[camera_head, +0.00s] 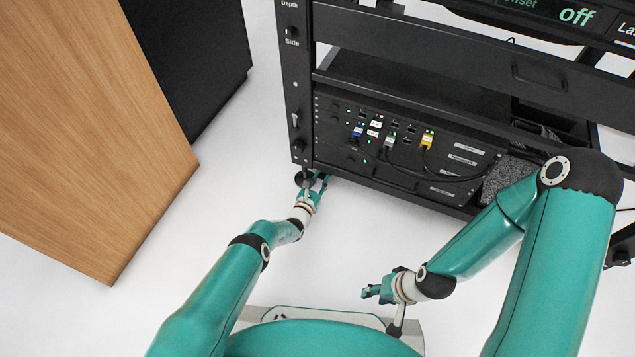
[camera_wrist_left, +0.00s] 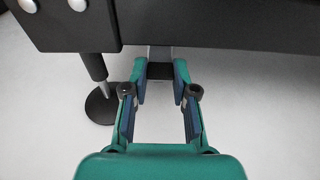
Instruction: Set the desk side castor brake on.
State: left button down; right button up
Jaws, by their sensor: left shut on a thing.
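The black rack (camera_head: 300,125) has a small dark round castor or foot (camera_head: 303,178) under its near left corner. In the left wrist view a black disc on a stem (camera_wrist_left: 103,106) stands left of my fingers. My left gripper (camera_head: 318,183) is low at that corner. In the left wrist view its fingertips (camera_wrist_left: 160,72) are closed on a small dark tab (camera_wrist_left: 160,69) under the rack's lower edge, probably the castor brake lever. Its brake position cannot be told. My right gripper (camera_head: 371,291) is away from the rack, low over the floor; its jaw opening is unclear.
A wooden panel (camera_head: 95,120) and a black cabinet (camera_head: 195,55) stand to the left. Cables plug into the rack's lower unit (camera_head: 390,145). A display reading "off" (camera_head: 577,16) is at top right. White floor (camera_head: 225,195) lies free between panel and rack.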

pick_arm(q)
jog(key=shift+a+f, duration=0.1)
jog(key=shift+a, duration=0.05)
jog(key=c, duration=1.2)
grip_release()
jog(key=shift+s, duration=0.1)
jog(key=v, duration=1.1)
jog(key=shift+s, duration=0.4)
jog(key=shift+a, duration=0.1)
